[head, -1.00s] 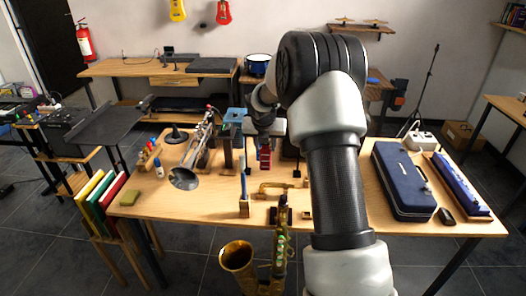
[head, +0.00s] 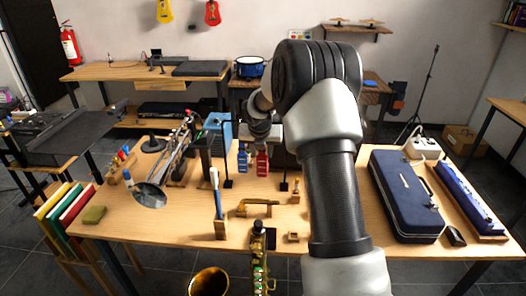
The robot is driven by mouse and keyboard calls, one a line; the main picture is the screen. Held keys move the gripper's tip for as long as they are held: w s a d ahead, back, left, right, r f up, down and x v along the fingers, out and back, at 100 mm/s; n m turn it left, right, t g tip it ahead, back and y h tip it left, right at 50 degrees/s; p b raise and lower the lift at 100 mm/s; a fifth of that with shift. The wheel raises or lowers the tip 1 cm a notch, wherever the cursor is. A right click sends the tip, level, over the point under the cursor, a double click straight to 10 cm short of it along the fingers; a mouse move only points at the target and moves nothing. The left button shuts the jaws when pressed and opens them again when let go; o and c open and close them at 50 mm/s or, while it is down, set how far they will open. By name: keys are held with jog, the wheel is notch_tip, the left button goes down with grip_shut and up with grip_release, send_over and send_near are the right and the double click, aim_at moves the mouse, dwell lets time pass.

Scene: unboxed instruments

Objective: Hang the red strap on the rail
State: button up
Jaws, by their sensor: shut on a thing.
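The red strap (head: 262,165) hangs below my gripper (head: 261,143) in the head view, near the back middle of the wooden table. My gripper is shut on it, though the fingers are small and partly hidden by my wrist. Dark upright posts on small feet stand left (head: 228,168) and right (head: 284,172) of the strap and look like the rail's supports. The rail's bar is hard to make out behind the strap and my gripper. A blue strap (head: 242,161) hangs just left of the red one. I cannot tell whether the red strap touches the rail.
A dark blue case (head: 404,196) is at right. A saxophone (head: 210,283) stands in front.

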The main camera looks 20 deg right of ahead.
aim_at(263, 159)
notch_tip(263, 159, down, 4)
jog(key=shift+d+r+b, duration=0.1)
jog(key=shift+d+b, duration=0.05)
jog(key=shift+b, duration=0.85)
jog(key=w+d+f+p, duration=0.1)
jog(key=w+d+f, duration=0.1)
jog(key=w, duration=0.6)
jog(key=shift+w+d+p, duration=0.2)
jog(key=shift+d+p, duration=0.15)
jog(key=shift+d, duration=0.4)
jog(key=o, duration=1.1)
